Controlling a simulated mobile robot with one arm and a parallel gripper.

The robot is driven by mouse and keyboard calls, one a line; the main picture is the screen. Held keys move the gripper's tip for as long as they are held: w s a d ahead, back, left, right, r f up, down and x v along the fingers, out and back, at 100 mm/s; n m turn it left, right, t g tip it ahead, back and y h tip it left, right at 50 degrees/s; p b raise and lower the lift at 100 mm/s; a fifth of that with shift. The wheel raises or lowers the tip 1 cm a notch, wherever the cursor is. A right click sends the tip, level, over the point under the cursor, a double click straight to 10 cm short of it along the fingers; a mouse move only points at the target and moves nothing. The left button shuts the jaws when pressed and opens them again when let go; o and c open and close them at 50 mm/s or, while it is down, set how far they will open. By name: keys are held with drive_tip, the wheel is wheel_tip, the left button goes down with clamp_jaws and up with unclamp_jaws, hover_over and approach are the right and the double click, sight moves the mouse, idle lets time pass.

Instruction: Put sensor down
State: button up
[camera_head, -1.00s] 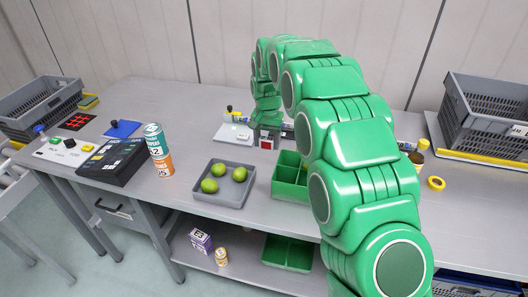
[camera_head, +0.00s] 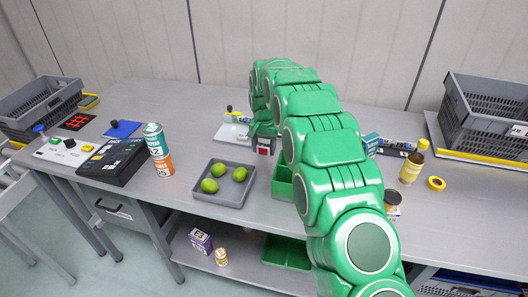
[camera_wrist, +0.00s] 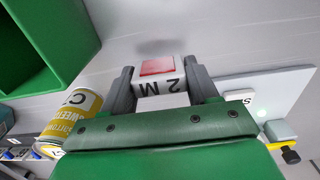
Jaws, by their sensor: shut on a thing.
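My gripper (camera_head: 264,141) is shut on a white block (camera_head: 264,150) with a red square, probably the sensor. In the wrist view the block (camera_wrist: 157,75) sits between the two grey fingers of my gripper (camera_wrist: 162,80), with "2 M" printed beside its red face. A soft shadow lies on the grey table just beyond it. I cannot tell whether the block touches the table. A white plate (camera_head: 225,133) stands beside my gripper on the left in the head view; it shows at the right in the wrist view (camera_wrist: 262,88).
A green bin (camera_head: 281,182) is close in front of my gripper, partly hidden by my arm. A grey tray (camera_head: 207,201) with limes stands front left. A yellow-labelled can (camera_wrist: 72,117) shows in the wrist view. A yellow bottle (camera_head: 412,167) stands right. The table behind the tray is clear.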

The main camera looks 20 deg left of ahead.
sight(264, 145)
drive_tip(key=shift+f, duration=1.1)
drive_tip(key=shift+f, duration=0.1)
drive_tip(key=o, duration=1.1)
wheel_tip(264, 145, up, 12)
drive_tip(key=shift+d, duration=0.1)
